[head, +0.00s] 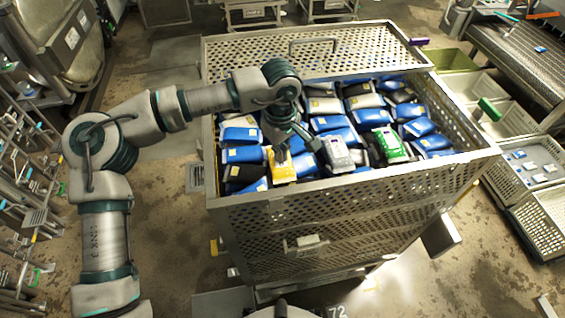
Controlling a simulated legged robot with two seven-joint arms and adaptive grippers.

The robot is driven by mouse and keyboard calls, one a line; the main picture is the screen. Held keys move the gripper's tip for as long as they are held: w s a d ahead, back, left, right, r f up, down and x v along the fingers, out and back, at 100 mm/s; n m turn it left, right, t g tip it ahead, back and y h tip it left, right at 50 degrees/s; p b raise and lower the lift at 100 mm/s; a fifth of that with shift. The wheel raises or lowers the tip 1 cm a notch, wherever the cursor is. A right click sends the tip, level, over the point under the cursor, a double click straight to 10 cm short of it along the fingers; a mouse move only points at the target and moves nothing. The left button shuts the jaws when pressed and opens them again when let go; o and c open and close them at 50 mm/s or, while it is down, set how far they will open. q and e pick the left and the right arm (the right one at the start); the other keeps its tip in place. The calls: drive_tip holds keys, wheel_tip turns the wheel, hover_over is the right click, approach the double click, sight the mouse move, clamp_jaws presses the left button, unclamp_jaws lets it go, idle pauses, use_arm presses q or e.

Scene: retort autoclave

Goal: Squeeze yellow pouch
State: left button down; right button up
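The yellow pouch (283,170) lies among blue, grey, black and green pouches in the near left part of a perforated metal basket (350,205). My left gripper (298,149) reaches in from above, fingers pointing down and spread apart. One finger is at the far edge of the yellow pouch; the other is to the right, near a grey pouch (337,155). I cannot tell whether a finger touches the yellow pouch. Its far end is partly hidden by the gripper. My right gripper is not in view.
A green pouch (390,146) lies to the right in the basket. The basket's perforated lid (315,52) is at the back. Several grey bins (545,225) and a conveyor (520,60) stand at the right. Racks with tools (22,190) stand at the left.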

use_arm(q)
drive_tip(key=shift+s+f, duration=0.15)
drive_tip(key=shift+f, duration=0.15)
wheel_tip(320, 180, up, 8)
drive_tip(key=p, duration=0.6)
drive_tip(key=shift+w+r, duration=0.2)
drive_tip(key=shift+f, duration=0.1)
